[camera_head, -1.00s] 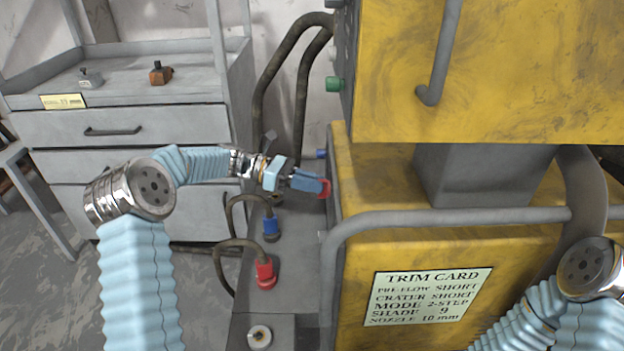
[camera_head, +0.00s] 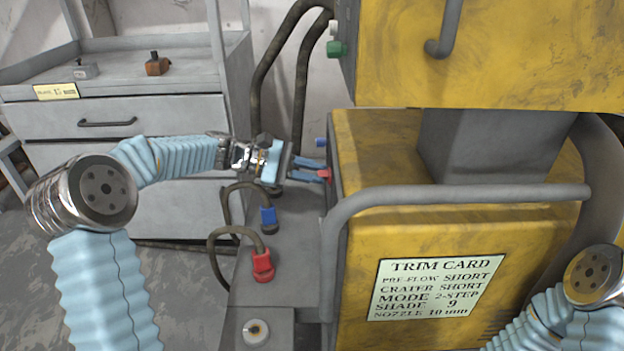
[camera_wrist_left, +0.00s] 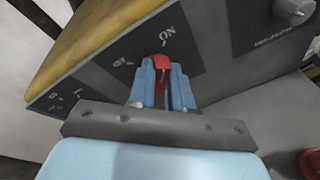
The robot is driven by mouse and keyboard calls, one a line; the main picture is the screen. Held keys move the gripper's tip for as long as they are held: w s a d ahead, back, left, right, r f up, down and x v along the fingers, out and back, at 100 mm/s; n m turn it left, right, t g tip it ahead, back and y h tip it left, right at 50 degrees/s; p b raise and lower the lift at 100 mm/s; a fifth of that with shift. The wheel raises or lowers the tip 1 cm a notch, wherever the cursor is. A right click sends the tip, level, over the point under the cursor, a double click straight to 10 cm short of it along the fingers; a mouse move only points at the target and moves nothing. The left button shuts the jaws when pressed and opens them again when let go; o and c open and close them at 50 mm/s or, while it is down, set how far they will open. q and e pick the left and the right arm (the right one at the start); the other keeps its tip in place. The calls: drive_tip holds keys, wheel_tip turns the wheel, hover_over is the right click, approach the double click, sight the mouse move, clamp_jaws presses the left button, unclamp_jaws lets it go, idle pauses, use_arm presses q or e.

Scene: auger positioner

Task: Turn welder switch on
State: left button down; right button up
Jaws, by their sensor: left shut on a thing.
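The welder (camera_head: 385,150) is a worn yellow box at the right in the head view. Its red switch (camera_wrist_left: 160,62) sits on the dark side panel (camera_wrist_left: 190,40) in the left wrist view, below the printed letters ON. My left gripper (camera_head: 318,170) is at that panel, its two blue fingers on either side of the red switch, shut on it. In the left wrist view the fingers cover the switch's lower part. My right gripper is outside the head view; only part of my right arm shows at the lower right.
A grey rail (camera_head: 460,195) runs along the welder's front, above a trim card (camera_head: 435,288). A blue plug (camera_head: 268,218) and a red plug (camera_head: 262,265) with dark cables stand beside the welder. A grey drawer cabinet (camera_head: 125,125) is at the left.

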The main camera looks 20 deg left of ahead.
use_arm(q)
drive_tip(key=shift+f+m+b, duration=0.15)
drive_tip(key=shift+m+b, duration=0.25)
drive_tip(key=shift+b, duration=0.1)
drive_tip(key=c, duration=1.1)
unclamp_jaws()
drive_tip(key=shift+o, duration=0.2)
drive_tip(key=p+v, duration=0.1)
drive_tip(key=v, duration=1.3)
drive_tip(key=shift+s, duration=0.2)
drive_tip(key=shift+d, duration=0.1)
